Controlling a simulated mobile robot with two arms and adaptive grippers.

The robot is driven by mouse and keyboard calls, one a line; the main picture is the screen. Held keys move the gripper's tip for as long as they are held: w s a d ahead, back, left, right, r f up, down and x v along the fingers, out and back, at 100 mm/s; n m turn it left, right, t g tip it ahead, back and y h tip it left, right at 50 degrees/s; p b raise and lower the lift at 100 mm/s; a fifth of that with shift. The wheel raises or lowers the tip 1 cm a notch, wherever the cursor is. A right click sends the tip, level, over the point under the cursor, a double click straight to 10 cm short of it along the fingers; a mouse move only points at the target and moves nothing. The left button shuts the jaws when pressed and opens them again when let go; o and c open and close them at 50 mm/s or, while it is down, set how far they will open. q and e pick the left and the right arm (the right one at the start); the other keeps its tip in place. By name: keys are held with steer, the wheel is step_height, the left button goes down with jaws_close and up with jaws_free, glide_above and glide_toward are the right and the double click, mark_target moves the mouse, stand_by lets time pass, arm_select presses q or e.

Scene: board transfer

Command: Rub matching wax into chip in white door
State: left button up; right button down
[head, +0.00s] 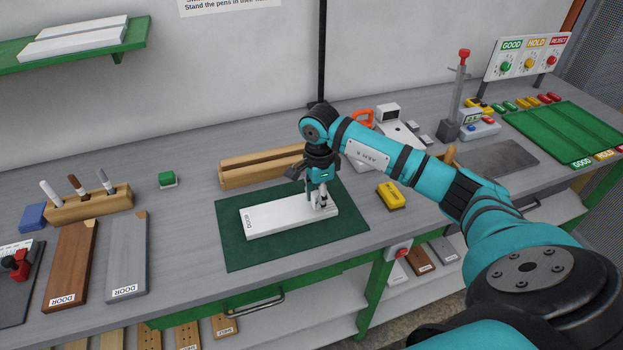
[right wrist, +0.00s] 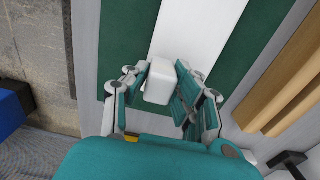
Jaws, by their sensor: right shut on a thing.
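The white door (head: 275,219) is a flat white board with a DOOR label at its left end. It lies on the green mat (head: 240,252), and its surface also shows in the right wrist view (right wrist: 195,30). My right gripper (head: 319,199) is over the door's right part, pointing down. It is shut on a small white rounded block (right wrist: 160,82), likely the wax. I cannot tell if the block touches the door. No chip is visible. My left gripper is not in view.
A wooden holder (head: 90,205) with white, brown and grey pens stands at left, behind a brown door (head: 70,265) and a grey door (head: 127,255). A wooden rack (head: 250,170) is behind the mat. A yellow box (head: 391,196) lies to its right.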

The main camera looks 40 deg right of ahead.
steer(key=shift+r, duration=0.6)
steer(key=shift+s+d+r+p, duration=0.1)
steer(key=shift+d+r+p, duration=0.1)
steer(key=shift+r+p, duration=0.3)
steer(key=shift+d+r+p, duration=0.15)
steer(key=shift+r+p, duration=0.15)
steer(key=shift+r, duration=0.3)
steer(key=shift+a+r+p, duration=0.1)
steer(key=shift+r+p, duration=0.3)
steer(key=shift+r, duration=0.35)
steer(key=shift+a+r, duration=0.1)
steer(key=shift+r, duration=0.45)
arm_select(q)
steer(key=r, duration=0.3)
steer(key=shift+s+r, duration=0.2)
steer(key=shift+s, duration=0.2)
arm_select(e)
steer(key=shift+r, duration=0.1)
